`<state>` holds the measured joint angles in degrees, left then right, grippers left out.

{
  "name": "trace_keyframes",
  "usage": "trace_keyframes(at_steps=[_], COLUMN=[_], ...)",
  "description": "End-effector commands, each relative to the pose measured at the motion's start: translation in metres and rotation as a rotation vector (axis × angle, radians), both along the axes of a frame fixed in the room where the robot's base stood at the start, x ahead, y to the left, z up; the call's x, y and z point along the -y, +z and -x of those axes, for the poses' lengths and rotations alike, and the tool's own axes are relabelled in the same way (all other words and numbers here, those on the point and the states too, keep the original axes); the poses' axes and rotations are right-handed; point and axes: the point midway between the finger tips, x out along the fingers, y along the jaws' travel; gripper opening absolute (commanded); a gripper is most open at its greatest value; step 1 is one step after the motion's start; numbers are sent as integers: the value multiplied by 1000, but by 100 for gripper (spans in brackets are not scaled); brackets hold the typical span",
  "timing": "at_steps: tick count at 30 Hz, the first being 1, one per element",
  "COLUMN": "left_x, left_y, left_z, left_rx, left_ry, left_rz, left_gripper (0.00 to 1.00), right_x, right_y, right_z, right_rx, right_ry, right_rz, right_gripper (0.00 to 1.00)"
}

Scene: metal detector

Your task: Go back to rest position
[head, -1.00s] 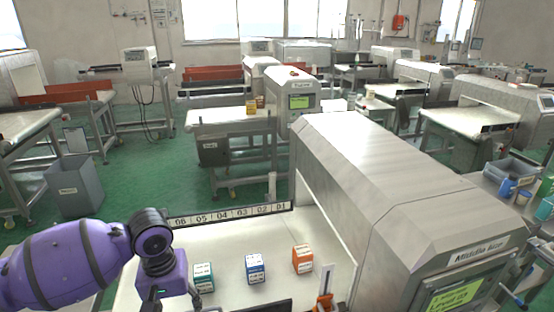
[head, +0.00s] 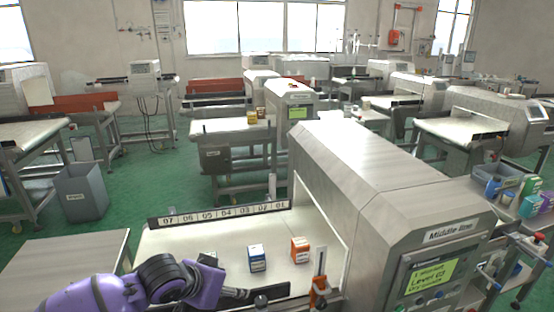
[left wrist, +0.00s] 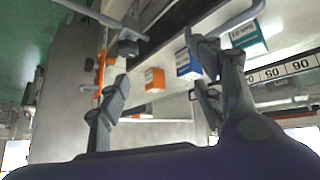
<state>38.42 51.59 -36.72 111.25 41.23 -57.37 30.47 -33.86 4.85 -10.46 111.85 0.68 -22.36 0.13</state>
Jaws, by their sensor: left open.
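My left gripper (head: 240,294) is low over the near edge of the middle belt, partly hidden by my purple wrist in the head view. In the left wrist view, its dark fingers (left wrist: 158,62) are spread with nothing between them. An orange box (head: 300,250), a blue box (head: 257,258) and a teal box (head: 207,258) stand in a row on the white belt (head: 225,235), beyond the gripper. The teal box is partly behind my wrist. The wrist view also shows the orange box (left wrist: 154,80), blue box (left wrist: 187,63) and teal box (left wrist: 248,36). My right gripper is not visible.
The metal detector housing (head: 385,170) stands right of the boxes. A numbered strip (head: 220,214) edges the belt's far side. An orange-handled part (head: 320,285) stands at the near belt edge. A grey surface (head: 70,265) lies left; a bin (head: 82,192) stands on green floor.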

Motion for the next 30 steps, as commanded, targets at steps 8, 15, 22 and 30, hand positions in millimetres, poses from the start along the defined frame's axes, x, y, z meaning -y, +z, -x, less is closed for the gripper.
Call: trace_keyframes(at_steps=[8, 15, 22, 30], left_x=[31, -5, -57, -72], left_y=[-50, -113, -187, -228], left_z=[37, 116, 241, 340], left_rx=[289, 399, 262, 88], left_ry=[-76, 58, 281, 412], left_rz=[70, 9, -67, -73], left_gripper=[60, 60, 60, 60], right_x=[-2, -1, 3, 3], right_y=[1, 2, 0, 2], right_z=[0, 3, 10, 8], right_rx=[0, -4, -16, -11], right_ry=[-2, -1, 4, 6], right_rz=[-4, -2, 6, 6], right_gripper=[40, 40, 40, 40])
